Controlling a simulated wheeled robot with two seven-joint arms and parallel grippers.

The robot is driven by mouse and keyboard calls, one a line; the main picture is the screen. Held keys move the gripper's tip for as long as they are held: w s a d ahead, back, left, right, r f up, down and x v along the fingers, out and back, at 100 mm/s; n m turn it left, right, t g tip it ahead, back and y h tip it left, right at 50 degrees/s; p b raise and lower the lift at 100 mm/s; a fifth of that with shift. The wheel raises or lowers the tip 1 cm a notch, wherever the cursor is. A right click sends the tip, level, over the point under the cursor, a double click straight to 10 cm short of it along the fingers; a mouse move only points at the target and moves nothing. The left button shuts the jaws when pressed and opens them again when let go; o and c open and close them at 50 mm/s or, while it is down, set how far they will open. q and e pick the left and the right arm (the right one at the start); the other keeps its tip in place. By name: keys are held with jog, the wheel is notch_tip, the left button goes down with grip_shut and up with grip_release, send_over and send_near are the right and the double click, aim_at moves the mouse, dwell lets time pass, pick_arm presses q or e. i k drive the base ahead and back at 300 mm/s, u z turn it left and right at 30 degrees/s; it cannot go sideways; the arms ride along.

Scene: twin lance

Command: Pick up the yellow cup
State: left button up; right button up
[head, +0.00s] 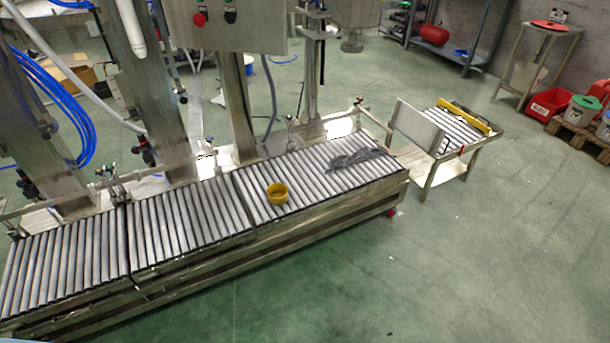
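The yellow cup (277,194) stands on the roller conveyor (190,215), on its right-hand section near the front edge. It looks upright with its opening facing up. Nothing touches it except the rollers under it. Neither of my grippers is in the head view.
Dark cables or thin parts (357,158) lie on the rollers right of the cup. Metal posts and a control box (225,25) rise behind the conveyor. A short roller table (455,135) stands beyond its right end. The green floor (440,270) in front is clear.

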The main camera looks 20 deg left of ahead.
aim_at(277, 193)
jog(key=u, duration=0.6)
jog(key=i, duration=1.3)
jog(key=u, duration=1.5)
jog(key=i, duration=0.2)
jog(key=z, duration=0.1)
